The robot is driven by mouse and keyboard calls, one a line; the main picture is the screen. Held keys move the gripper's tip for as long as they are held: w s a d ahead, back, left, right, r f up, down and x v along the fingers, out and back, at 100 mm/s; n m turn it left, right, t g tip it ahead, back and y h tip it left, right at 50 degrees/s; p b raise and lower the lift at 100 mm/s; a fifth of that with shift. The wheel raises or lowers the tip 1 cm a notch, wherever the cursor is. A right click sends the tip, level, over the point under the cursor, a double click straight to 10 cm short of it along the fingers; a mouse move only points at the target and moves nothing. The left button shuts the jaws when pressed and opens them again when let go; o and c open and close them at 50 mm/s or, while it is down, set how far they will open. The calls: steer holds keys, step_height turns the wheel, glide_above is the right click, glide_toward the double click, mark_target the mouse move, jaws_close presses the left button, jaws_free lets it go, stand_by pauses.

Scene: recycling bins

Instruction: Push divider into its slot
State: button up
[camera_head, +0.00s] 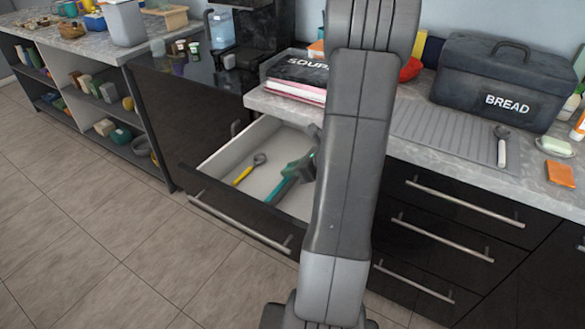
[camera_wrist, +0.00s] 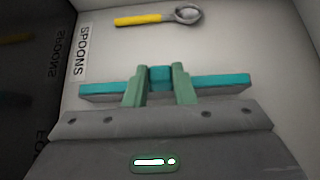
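The drawer (camera_head: 228,148) stands open below the counter. The teal divider (camera_wrist: 218,82) lies crosswise in the wrist view, inside the drawer area; part of it also shows in the head view (camera_head: 284,189). My gripper (camera_wrist: 160,78) has its two green fingers on either side of the divider's raised middle tab and appears closed on it. My arm hides the right part of the drawer in the head view. I cannot tell whether the divider touches the drawer floor, and no slot is clearly visible.
A yellow-handled spoon (camera_head: 249,169) lies in the drawer, beyond the divider in the wrist view (camera_wrist: 158,18). A SPOONS label (camera_wrist: 83,52) is on the drawer's wall. Books (camera_head: 296,78) and a bread box (camera_head: 500,85) stand on the counter above.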

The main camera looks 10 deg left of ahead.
steer(key=o, duration=1.1)
steer(key=shift+c, duration=0.2)
steer(key=p+v, duration=0.1)
steer(key=v, duration=1.2)
steer(key=shift+d+r+p, duration=0.2)
steer(key=shift+d+p, duration=0.1)
steer(key=shift+d, duration=0.05)
steer(key=shift+s, duration=0.1)
steer(key=b+x, duration=0.1)
steer(key=x, duration=1.2)
steer(key=shift+a+f+b, duration=0.1)
steer(key=shift+a+b, duration=0.05)
steer(key=shift+b, duration=0.15)
steer(key=shift+a+f, duration=0.15)
steer(key=shift+a, duration=0.05)
